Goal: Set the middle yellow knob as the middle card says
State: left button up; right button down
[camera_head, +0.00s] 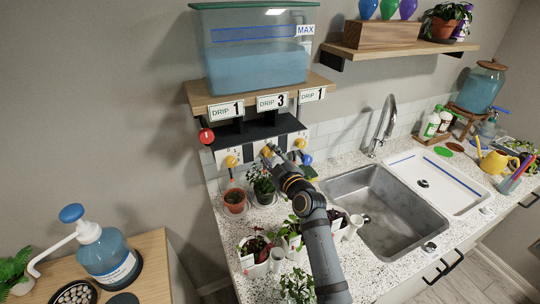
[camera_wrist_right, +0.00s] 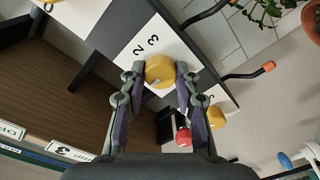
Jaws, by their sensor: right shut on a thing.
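The middle card (camera_head: 272,102) reads "DRIP 3" on the shelf edge, between two cards reading "DRIP 1". The middle yellow knob (camera_head: 267,151) sits on a white dial plate below it. In the right wrist view the knob (camera_wrist_right: 159,70) is between the fingertips of my right gripper (camera_wrist_right: 160,78), which is shut on it. A pale pointer mark shows on the knob. The numerals 2 and 3 are readable on the dial plate (camera_wrist_right: 152,38); the fingers and knob hide other parts. I cannot tell which number the pointer marks. My left gripper is not in view.
The left yellow knob (camera_head: 231,161) and right yellow knob (camera_head: 300,143) flank the middle one. A blue knob (camera_head: 307,159) and a red ball-shaped part (camera_head: 206,135) are close by. Potted plants (camera_head: 235,201) stand below, near my arm. The sink (camera_head: 385,210) is to the right.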

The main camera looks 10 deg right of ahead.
jog(key=shift+f+m, duration=0.1)
jog(key=shift+m, duration=0.2)
jog(key=shift+m+b, duration=0.35)
jog(key=shift+m, duration=0.65)
jog(key=m, duration=0.2)
jog(key=shift+m, duration=0.4)
jog(key=m, duration=0.2)
jog(key=shift+m+t, duration=0.3)
jog(key=shift+m, duration=0.1)
jog(key=m, duration=0.2)
jog(key=shift+d+m+p, duration=0.1)
jog(key=shift+m+p, duration=0.25)
jog(key=shift+m, duration=0.05)
jog(key=m+p, duration=0.1)
jog(key=m, duration=0.2)
jog(key=shift+m+h, duration=0.3)
jog(key=shift+m, duration=0.1)
jog(key=m+p, duration=0.1)
jog(key=m, duration=0.2)
jog(key=shift+m+p, duration=0.4)
jog(key=m+p, duration=0.2)
jog(key=m, duration=0.3)
jog(key=shift+f+m+h, duration=0.1)
jog(key=shift+m+h, duration=0.2)
jog(key=shift+m, duration=0.1)
jog(key=shift+p, duration=0.3)
